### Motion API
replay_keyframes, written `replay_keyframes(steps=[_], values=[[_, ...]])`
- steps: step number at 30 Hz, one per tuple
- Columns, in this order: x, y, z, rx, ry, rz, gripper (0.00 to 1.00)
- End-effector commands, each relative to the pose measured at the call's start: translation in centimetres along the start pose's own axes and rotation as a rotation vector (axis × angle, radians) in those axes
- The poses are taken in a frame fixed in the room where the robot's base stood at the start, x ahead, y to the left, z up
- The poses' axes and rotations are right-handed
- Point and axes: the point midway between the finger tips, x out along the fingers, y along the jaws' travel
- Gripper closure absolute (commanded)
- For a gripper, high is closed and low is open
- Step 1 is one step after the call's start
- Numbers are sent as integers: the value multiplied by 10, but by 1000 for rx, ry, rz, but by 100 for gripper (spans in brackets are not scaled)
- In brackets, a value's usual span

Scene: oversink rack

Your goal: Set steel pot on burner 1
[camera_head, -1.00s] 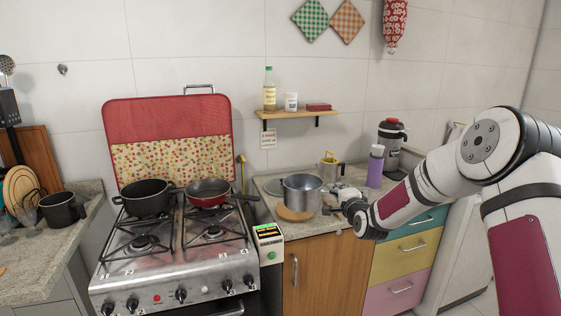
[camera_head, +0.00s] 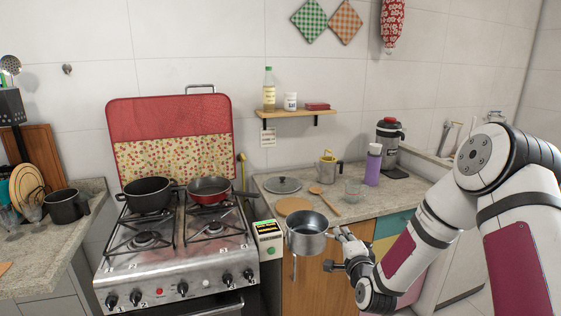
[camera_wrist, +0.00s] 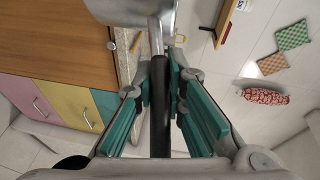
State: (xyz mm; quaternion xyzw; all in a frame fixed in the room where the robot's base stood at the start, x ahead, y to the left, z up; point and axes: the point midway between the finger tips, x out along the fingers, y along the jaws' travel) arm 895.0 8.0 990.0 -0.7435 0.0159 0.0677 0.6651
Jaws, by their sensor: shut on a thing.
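The steel pot (camera_head: 306,240) hangs upright in front of the counter's edge, right of the stove. My gripper (camera_head: 343,240) is shut on its handle, at the pot's right side. In the wrist view, the dark handle (camera_wrist: 159,110) runs between the teal finger pads, and part of the pot (camera_wrist: 125,8) shows at the top. The stove (camera_head: 175,262) has two bare front burners, front left (camera_head: 145,238) and front right (camera_head: 212,232). Its small number labels are too blurred to tell which burner is 1.
A black pot (camera_head: 149,196) stands on the back left burner and a red pan (camera_head: 209,190) on the back right, its handle reaching right. A round wooden board (camera_head: 294,206), lid (camera_head: 283,185) and wooden spoon (camera_head: 324,198) lie on the counter.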

Motion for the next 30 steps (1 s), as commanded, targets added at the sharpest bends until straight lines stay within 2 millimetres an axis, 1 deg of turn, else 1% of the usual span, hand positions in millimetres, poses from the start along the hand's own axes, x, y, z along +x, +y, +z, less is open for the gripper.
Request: replay_keyframes(steps=[1, 3, 6, 9, 12, 18, 22, 30], values=[[-17, 10, 2, 2, 9, 7, 100], [-38, 19, 2, 1, 27, 8, 100], [-60, 27, 2, -4, 46, 10, 100], [-74, 31, 1, -7, 58, 11, 100], [-88, 30, 1, -9, 64, 12, 100], [-121, 18, 2, -9, 66, 11, 100], [-130, 15, 1, -9, 67, 11, 100], [-130, 15, 1, -7, 67, 11, 100]])
